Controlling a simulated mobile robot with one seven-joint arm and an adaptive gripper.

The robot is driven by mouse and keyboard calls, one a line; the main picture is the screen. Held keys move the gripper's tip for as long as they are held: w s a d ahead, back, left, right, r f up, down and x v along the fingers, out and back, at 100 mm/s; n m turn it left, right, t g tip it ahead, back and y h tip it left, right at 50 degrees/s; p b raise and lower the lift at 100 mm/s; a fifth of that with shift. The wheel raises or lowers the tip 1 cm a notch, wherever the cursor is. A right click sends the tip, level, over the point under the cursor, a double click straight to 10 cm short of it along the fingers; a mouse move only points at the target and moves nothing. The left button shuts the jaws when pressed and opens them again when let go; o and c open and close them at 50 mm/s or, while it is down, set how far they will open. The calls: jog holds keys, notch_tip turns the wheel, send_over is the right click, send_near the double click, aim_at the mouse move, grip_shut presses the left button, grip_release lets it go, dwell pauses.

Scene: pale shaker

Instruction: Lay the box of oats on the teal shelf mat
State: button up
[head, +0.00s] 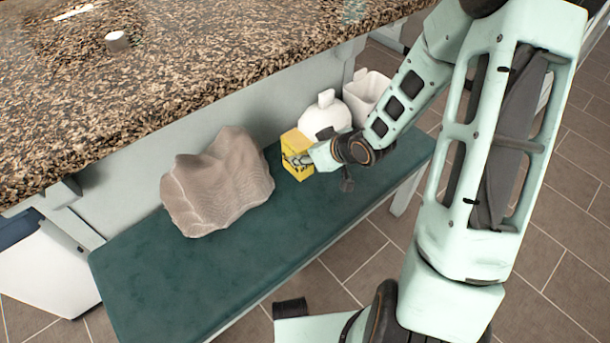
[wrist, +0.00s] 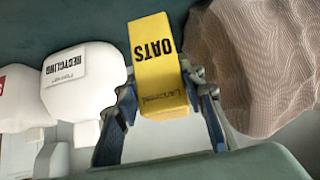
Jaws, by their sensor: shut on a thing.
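The yellow box of oats (head: 294,143) is at the far part of the teal shelf mat (head: 190,275), which covers the long low bench. In the head view I cannot tell whether the box touches the mat or is just above it. My gripper (head: 303,160) is shut on the box from the right. In the wrist view the box (wrist: 155,50) sits between the two fingers (wrist: 160,92), with its OATS lettering upside down. My fingers partly cover the box's sides.
A crumpled beige cloth-like lump (head: 217,182) stands on the mat left of the box. A white rounded container (head: 325,117) and a white bin (head: 368,95) are behind and right of it. The granite counter (head: 150,90) overhangs the back. The mat's near left part is clear.

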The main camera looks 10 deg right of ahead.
aim_at(307, 168)
jog(key=shift+f+b, duration=1.05)
jog(key=shift+f, duration=1.75)
jog(key=shift+f, duration=0.15)
jog(key=o, duration=1.4)
jog(key=shift+c, duration=0.2)
